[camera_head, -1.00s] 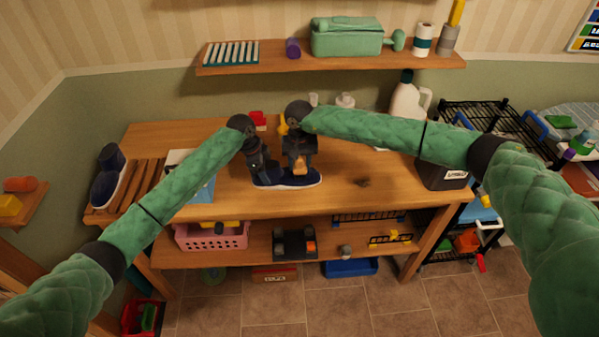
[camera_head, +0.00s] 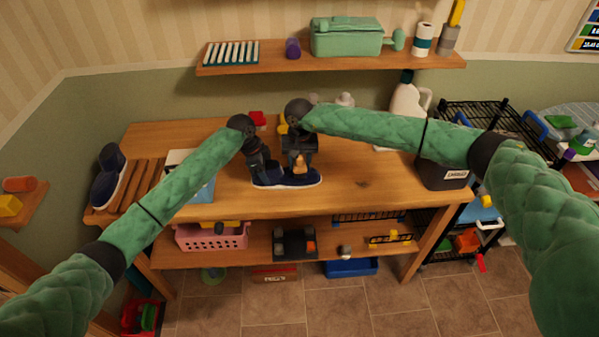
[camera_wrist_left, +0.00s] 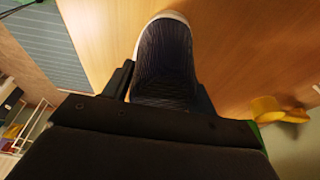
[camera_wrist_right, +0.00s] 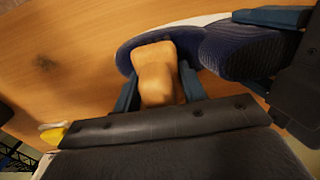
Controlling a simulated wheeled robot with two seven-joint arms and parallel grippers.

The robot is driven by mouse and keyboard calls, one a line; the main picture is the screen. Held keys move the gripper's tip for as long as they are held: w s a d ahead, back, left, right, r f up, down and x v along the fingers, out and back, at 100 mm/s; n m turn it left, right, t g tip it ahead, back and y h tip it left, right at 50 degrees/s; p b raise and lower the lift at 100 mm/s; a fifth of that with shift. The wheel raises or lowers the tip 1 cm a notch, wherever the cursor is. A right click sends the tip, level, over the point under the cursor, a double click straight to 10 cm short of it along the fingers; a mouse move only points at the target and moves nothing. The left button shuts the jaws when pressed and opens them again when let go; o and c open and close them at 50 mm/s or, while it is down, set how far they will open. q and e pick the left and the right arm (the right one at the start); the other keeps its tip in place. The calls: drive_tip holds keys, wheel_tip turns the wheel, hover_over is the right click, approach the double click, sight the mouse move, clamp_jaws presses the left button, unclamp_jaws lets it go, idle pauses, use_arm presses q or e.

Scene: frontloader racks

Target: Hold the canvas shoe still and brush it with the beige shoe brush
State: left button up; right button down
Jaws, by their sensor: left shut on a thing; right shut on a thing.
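The dark blue canvas shoe (camera_head: 300,181) with a white sole lies on the wooden table, toe to the right. My left gripper (camera_head: 261,172) is shut on the shoe's heel end; the left wrist view shows the shoe (camera_wrist_left: 165,55) between its fingers. My right gripper (camera_head: 299,168) is shut on the beige brush (camera_head: 300,160) over the front part of the shoe. In the right wrist view the brush (camera_wrist_right: 158,75) sits between the fingers, against or just above the shoe's upper; its bristles are hidden.
Another dark blue shoe (camera_head: 108,176) stands on a slatted rack (camera_head: 140,178) at the table's left end. A dark labelled box (camera_head: 443,172) and a white bottle (camera_head: 406,102) stand on the right.

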use_arm(q)
drive_tip(key=shift+f, duration=0.15)
use_arm(e)
drive_tip(key=shift+r, duration=2.75)
use_arm(q)
drive_tip(key=o, duration=1.7)
drive_tip(key=shift+c, duration=0.2)
use_arm(e)
drive_tip(key=shift+w+f, duration=0.1)
use_arm(q)
drive_tip(key=shift+r, duration=0.25)
drive_tip(key=shift+v, duration=3.6)
drive_tip(key=shift+a, duration=0.1)
drive_tip(key=v, duration=1.2)
